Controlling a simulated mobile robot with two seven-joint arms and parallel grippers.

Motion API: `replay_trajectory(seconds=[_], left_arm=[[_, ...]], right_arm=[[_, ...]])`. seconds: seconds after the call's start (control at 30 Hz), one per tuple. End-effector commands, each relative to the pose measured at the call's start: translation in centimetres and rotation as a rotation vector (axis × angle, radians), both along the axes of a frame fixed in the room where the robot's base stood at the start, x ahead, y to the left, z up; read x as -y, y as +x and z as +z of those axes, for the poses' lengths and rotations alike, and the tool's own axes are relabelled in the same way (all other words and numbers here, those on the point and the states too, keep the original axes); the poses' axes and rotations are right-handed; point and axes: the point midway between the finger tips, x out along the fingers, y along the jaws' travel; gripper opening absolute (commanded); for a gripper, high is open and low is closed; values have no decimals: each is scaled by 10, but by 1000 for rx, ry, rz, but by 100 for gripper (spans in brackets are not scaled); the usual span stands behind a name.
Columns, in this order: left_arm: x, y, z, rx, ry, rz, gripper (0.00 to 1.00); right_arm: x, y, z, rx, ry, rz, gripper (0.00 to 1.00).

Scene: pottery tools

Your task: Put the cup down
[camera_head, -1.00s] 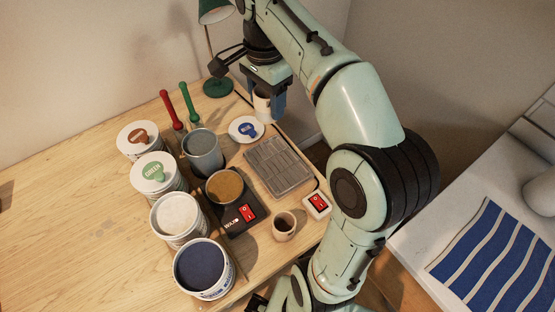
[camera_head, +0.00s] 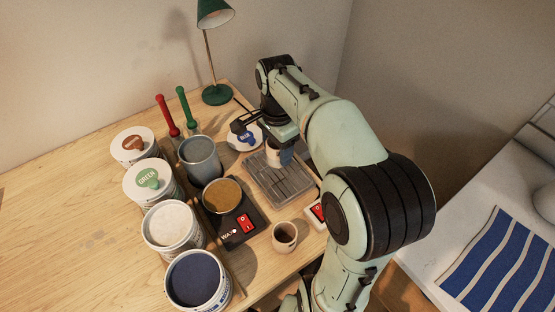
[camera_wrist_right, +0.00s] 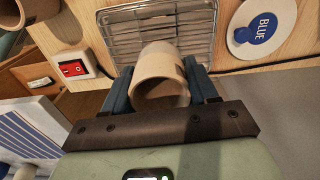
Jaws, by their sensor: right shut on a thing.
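My right gripper (camera_head: 280,155) is shut on a beige cup (camera_head: 272,157) at the far part of a grey wire rack (camera_head: 278,185). In the right wrist view, the blue fingers of the right gripper (camera_wrist_right: 160,88) grip the sides of the cup (camera_wrist_right: 158,70), whose open mouth faces the camera. The wire rack (camera_wrist_right: 128,28) shows behind the cup there. I cannot tell whether the cup touches the rack. My left gripper is not in view.
A second cup (camera_head: 285,236) stands near the table's front edge, beside a red switch box (camera_head: 316,211). A wax heater (camera_head: 240,228) with a brown pot (camera_head: 222,195), a grey pot (camera_head: 200,158) and several buckets stand left. A blue-labelled lid (camera_head: 244,138) lies behind the rack. The near rack part is clear.

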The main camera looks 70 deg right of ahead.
Motion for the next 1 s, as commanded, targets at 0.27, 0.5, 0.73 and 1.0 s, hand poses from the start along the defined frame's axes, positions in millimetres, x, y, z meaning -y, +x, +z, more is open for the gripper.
replay_trajectory(seconds=[0.27,0.5,0.73,1.0], left_arm=[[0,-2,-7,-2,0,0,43],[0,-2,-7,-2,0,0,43],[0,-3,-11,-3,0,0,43],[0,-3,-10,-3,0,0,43]], right_arm=[[0,-1,-38,-2,2,0,21],[0,0,-43,1,0,0,21],[0,0,-47,0,0,1,21],[0,0,-46,0,0,0,83]])
